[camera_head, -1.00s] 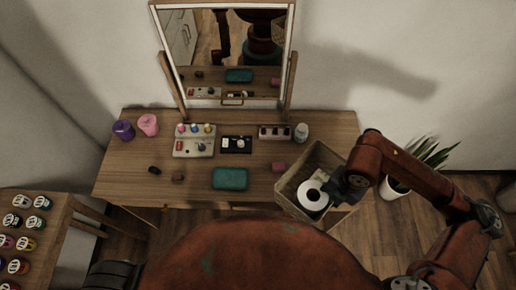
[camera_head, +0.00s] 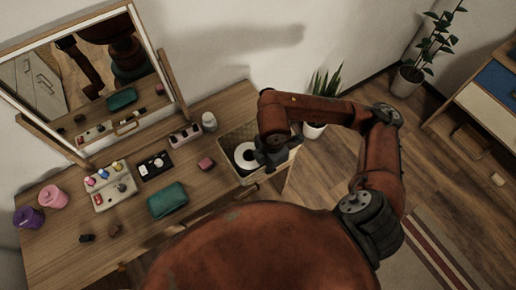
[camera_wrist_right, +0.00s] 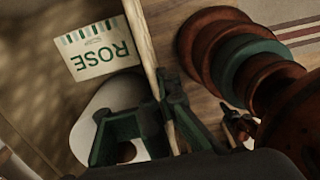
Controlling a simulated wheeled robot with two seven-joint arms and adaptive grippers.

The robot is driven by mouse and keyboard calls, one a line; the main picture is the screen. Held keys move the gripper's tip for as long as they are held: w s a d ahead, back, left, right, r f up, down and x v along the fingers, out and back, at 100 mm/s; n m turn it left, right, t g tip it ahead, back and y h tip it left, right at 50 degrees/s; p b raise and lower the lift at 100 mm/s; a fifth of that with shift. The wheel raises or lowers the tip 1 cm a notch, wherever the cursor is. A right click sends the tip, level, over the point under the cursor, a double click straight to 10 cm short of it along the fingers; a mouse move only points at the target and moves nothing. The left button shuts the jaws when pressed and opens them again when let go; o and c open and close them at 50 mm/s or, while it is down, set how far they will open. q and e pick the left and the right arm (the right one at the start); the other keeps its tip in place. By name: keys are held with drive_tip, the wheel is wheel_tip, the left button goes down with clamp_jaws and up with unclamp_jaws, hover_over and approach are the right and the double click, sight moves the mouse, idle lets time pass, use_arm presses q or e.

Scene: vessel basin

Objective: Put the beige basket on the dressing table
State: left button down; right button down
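The beige basket (camera_head: 236,137) is at the right end of the wooden dressing table (camera_head: 65,252), and a white roll (camera_head: 245,156) lies inside it. Whether its base rests on the tabletop or hangs just above cannot be told. My right gripper (camera_head: 272,155) is at the basket's right side and hides part of it. In the right wrist view, the gripper (camera_wrist_right: 160,122) has its fingers on either side of the basket's rim (camera_wrist_right: 143,45), shut on it. A label reading ROSE (camera_wrist_right: 98,50) shows beside the white roll. My left gripper is not in view.
A teal box (camera_head: 168,200), pink block (camera_head: 206,163), white bottle (camera_head: 209,121), black tray (camera_head: 155,166), cosmetics stand (camera_head: 113,190) and two cups stand on the table. A mirror (camera_head: 90,85) rises behind. A potted plant (camera_head: 314,128) stands beyond the basket.

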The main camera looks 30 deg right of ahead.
drive_tip(key=w+d+f, duration=0.1)
drive_tip(key=w, duration=0.1)
drive_tip(key=w+d+f, duration=0.1)
drive_tip(key=w+d, duration=0.1)
drive_tip(key=w+d+f+b, duration=0.1)
drive_tip(key=w, duration=0.1)
drive_tip(key=shift+w+d+f, duration=0.15)
drive_tip(key=shift+w+f, duration=0.2)
drive_tip(key=w+f, duration=0.1)
drive_tip(key=w+d+f, duration=0.1)
drive_tip(key=f, duration=0.1)
drive_tip(key=w+d+f, duration=0.1)
drive_tip(key=f, duration=0.1)
drive_tip(key=shift+w+d+f+b, duration=0.1)
drive_tip(key=shift+w+b, duration=0.25)
drive_tip(key=shift+w, duration=0.05)
drive_tip(key=f, duration=0.3)
drive_tip(key=shift+w+d+f, duration=0.15)
drive_tip(key=shift+w+f, duration=0.05)
drive_tip(key=shift+f, duration=0.15)
drive_tip(key=c, duration=2.7)
unclamp_jaws()
drive_tip(key=shift+f, duration=0.1)
drive_tip(key=o, duration=1.1)
